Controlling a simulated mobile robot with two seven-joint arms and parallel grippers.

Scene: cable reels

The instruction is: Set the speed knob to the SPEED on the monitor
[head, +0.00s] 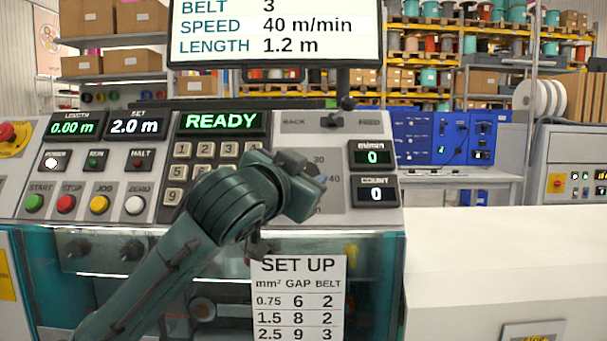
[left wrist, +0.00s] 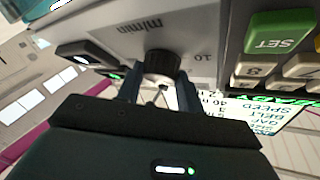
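The monitor (head: 275,35) reads BELT 3, SPEED 40 m/min, LENGTH 1.2 m. My left gripper (head: 312,185) is in front of the speed dial on the sloped panel and hides the knob in the head view. Dial marks 30 and 40 show beside it. In the left wrist view the dark round speed knob (left wrist: 162,66) stands near the "m/min" label and the 10 mark. The fingers of my left gripper (left wrist: 159,92) are apart, one on each side of the knob, with a small gap visible on the left. The knob's pointer is not clear. My right gripper is not in view.
The m/min display (head: 373,157) reads 0, as does the count display (head: 376,193). A keypad (head: 205,150) lies left of the dial, under a READY display (head: 221,121). A BACK/FEED switch (head: 331,121) sits above. A set-up chart (head: 298,300) hangs on the front.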

